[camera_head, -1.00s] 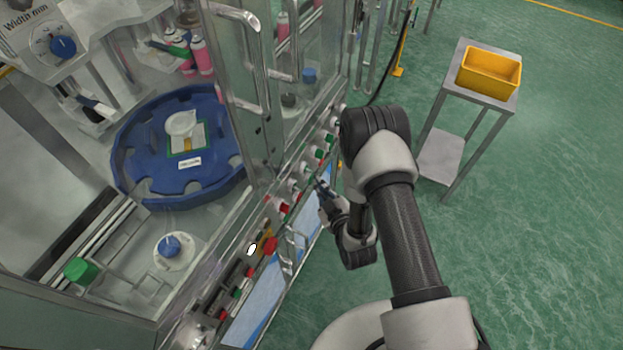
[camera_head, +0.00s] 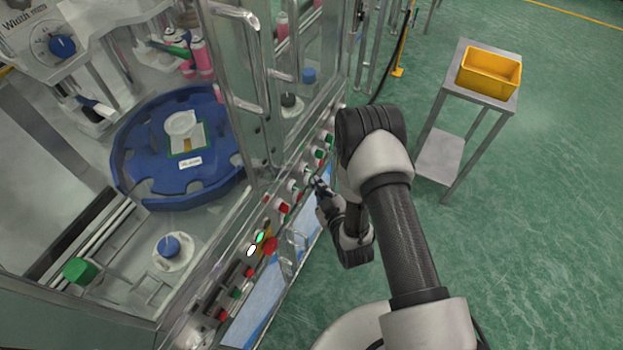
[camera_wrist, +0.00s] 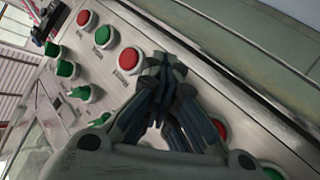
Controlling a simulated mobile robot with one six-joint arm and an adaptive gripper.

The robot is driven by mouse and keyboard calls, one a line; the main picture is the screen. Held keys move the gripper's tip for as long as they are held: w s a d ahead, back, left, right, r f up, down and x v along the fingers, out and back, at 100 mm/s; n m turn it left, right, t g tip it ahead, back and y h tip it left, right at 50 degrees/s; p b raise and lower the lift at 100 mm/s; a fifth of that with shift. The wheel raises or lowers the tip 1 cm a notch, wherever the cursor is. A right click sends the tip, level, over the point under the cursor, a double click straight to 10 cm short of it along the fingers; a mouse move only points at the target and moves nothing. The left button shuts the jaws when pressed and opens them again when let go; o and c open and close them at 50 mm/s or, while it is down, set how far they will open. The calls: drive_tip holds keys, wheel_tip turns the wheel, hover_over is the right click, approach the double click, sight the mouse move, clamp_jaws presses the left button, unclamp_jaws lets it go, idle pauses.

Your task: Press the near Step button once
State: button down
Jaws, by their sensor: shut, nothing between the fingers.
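My gripper (camera_head: 313,181) is shut and empty, with its fingertips at the sloping button panel (camera_head: 232,262) of the machine. In the wrist view the closed fingertips (camera_wrist: 165,66) lie over the panel just right of a red button (camera_wrist: 128,60). The fingers hide the panel surface beneath them, including any button there. Another red button (camera_wrist: 222,130) shows beyond the fingers at lower right, and a green button (camera_wrist: 103,36) at upper left. I cannot read the labels, so I cannot tell which is the near Step button, nor whether the fingertips touch one.
Green knobs (camera_wrist: 65,70) line the panel's other side. A red knob (camera_head: 270,245) and a handle (camera_head: 290,252) stand nearer along the panel. Behind the clear guard is a blue turntable (camera_head: 130,180). A yellow bin (camera_head: 490,72) sits on a side stand, with open floor around.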

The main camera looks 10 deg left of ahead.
drive_tip(key=shift+s+d, duration=0.3)
drive_tip(key=shift+d, duration=0.45)
drive_tip(key=shift+s+d, duration=0.3)
drive_tip(key=shift+d, duration=0.5)
drive_tip(key=shift+s+d, duration=0.25)
drive_tip(key=shift+d, duration=0.5)
drive_tip(key=shift+s+d, duration=0.3)
drive_tip(key=shift+d, duration=0.5)
